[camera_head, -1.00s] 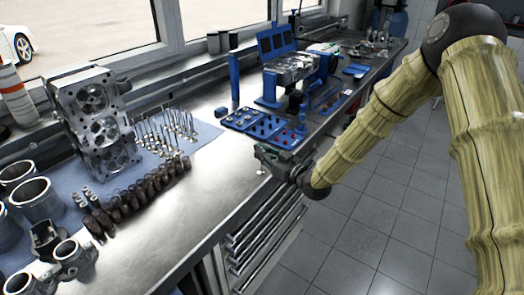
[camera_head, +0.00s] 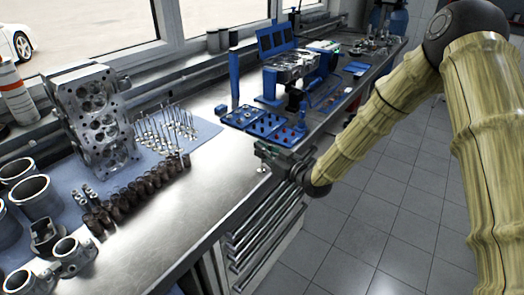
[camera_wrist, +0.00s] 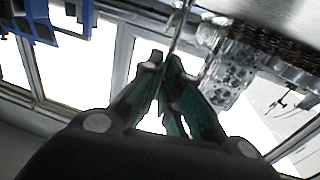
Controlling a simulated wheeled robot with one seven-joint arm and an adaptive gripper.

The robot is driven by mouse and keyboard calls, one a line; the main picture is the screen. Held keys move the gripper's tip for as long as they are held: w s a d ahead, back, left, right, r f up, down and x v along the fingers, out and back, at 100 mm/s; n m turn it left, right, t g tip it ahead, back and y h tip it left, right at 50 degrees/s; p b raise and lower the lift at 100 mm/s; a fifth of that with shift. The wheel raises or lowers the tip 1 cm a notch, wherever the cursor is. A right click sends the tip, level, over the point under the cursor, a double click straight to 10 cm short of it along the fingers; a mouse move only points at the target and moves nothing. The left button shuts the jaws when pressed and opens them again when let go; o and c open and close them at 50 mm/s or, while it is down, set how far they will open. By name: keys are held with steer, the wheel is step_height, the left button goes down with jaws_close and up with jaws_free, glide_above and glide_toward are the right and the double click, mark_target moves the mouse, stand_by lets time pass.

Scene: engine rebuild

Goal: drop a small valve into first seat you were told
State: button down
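The grey cylinder head (camera_head: 100,120) stands tilted up on a blue mat at the left of the bench, its round chambers facing out. It also shows in the wrist view (camera_wrist: 230,72). Several small valves (camera_head: 172,128) stand upright to its right. My gripper (camera_head: 262,152) is over the bench's front edge, well to the right of the cylinder head. In the wrist view its fingertips (camera_wrist: 165,62) are together on a thin metal stem, which looks like a valve (camera_wrist: 180,28). The valve's small pale end shows below the gripper. Which seat is meant cannot be told.
Dark springs (camera_head: 140,190) line the mat's front edge. Metal cylinders (camera_head: 38,198) stand at the left. A blue parts tray (camera_head: 262,124) lies just beyond my gripper. The bare metal bench top (camera_head: 205,185) between springs and gripper is clear.

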steer(key=shift+f+b, duration=0.5)
steer(key=shift+f, duration=0.15)
stand_by(0.5)
steer(key=c, duration=1.6)
jaws_free()
steer(key=shift+o, duration=0.2)
